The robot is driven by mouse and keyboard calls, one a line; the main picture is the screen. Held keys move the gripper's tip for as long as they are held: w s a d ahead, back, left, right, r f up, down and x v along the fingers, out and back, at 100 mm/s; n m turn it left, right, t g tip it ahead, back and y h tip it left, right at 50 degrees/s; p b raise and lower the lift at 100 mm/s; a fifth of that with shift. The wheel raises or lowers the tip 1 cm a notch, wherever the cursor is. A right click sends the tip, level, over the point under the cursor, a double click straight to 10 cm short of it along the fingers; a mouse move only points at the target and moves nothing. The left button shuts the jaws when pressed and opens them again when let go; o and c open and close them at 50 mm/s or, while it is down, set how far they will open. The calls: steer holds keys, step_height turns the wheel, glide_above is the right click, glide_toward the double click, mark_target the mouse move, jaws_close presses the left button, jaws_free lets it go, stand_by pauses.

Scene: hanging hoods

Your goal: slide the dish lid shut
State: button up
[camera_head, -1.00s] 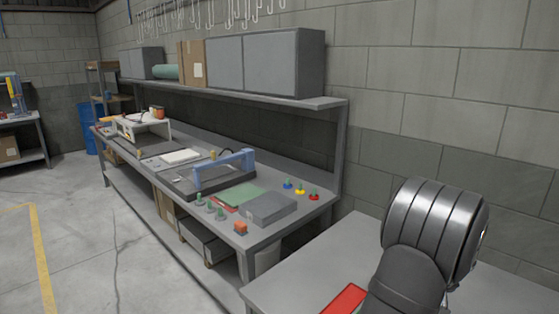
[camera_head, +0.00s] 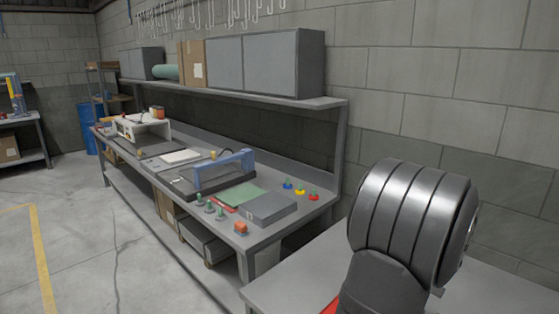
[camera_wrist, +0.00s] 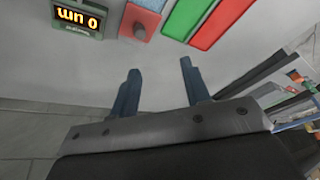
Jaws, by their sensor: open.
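I cannot make out a dish or a sliding lid in either view. My gripper (camera_wrist: 160,66) shows in the wrist view with its two blue-grey fingers apart and nothing between them. In the head view my arm hides part of the near table, and the gripper itself is not visible there.
A pale near table (camera_head: 285,290) has a mostly hidden red thing (camera_head: 329,308). A block wall stands behind.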

steer(key=shift+w+a+f, duration=0.1)
steer(key=shift+a+f, duration=0.05)
steer(key=shift+a, duration=0.05)
jaws_close()
steer(key=w+d+f+m+h, duration=0.1)
steer(key=w+d+f+m, duration=0.1)
steer(key=f, duration=0.2)
steer(key=w+d+f+m, duration=0.2)
steer(key=w+f, duration=0.1)
steer(key=f, duration=0.1)
steer(key=w+d+f+m+h, duration=0.1)
steer(key=w+d+f+m, duration=0.1)
steer(key=w+d+f, duration=0.1)
steer(key=shift+f+g+h, duration=0.3)
steer(key=shift+f+g, duration=0.1)
steer(key=shift+f, duration=0.35)
steer(key=shift+s+a+r, duration=0.1)
steer(key=shift+s+a, duration=0.55)
steer(key=shift+s, duration=0.25)
steer(key=shift+s+a, duration=0.5)
steer(key=shift+s, duration=0.2)
